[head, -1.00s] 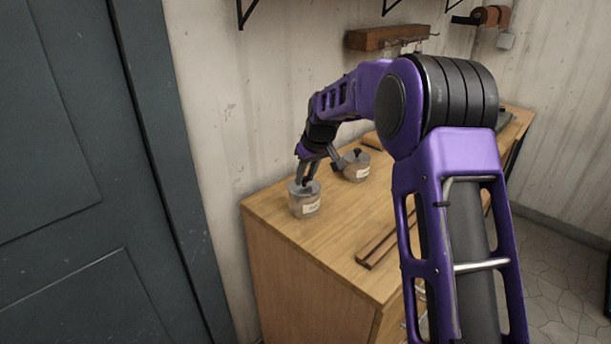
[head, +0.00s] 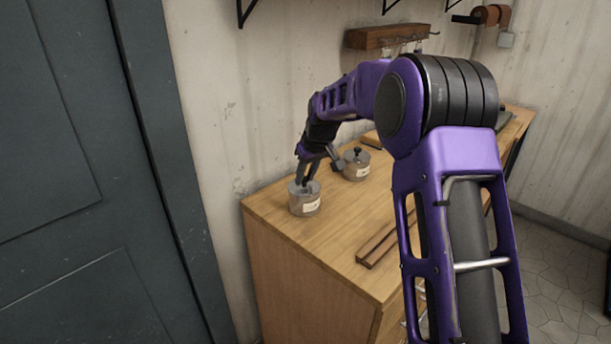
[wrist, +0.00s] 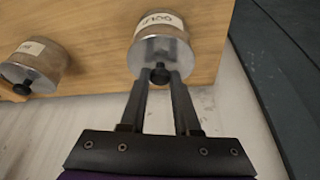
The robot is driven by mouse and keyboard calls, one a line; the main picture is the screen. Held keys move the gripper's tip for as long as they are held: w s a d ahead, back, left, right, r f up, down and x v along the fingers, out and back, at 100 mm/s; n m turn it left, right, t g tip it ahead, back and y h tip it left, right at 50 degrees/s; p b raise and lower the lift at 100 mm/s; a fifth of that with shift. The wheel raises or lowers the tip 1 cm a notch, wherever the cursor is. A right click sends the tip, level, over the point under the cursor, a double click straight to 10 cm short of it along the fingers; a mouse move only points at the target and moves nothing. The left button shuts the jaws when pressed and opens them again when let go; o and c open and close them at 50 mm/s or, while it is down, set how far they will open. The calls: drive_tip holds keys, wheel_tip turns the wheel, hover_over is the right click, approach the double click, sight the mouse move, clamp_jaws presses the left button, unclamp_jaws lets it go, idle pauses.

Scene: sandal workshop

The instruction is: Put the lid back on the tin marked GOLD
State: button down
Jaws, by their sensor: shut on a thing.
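The tin marked GOLD (wrist: 159,22) stands near the top middle of the wrist view. It is also the nearer tin (head: 305,206) at the left corner of the cabinet top in the head view. A grey metal lid (wrist: 148,58) with a black knob is at its top. My gripper (wrist: 160,77) is shut on the lid's knob, a finger on each side; it also shows above the tin in the head view (head: 308,182). The lid lines up with the tin. I cannot tell whether it is fully seated.
A second labelled tin (wrist: 42,62) with a black-knobbed lid stands beside it, also in the head view (head: 356,170). Thin wooden strips (head: 384,245) lie nearer the front of the wooden cabinet top (head: 340,230). A wall is close behind; a dark door (head: 70,180) is at left.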

idle(0.3)
drive_tip(key=shift+c, duration=0.4)
unclamp_jaws()
drive_tip(key=shift+r+p, duration=1.25)
drive_tip(key=shift+r, duration=2.25)
clamp_jaws()
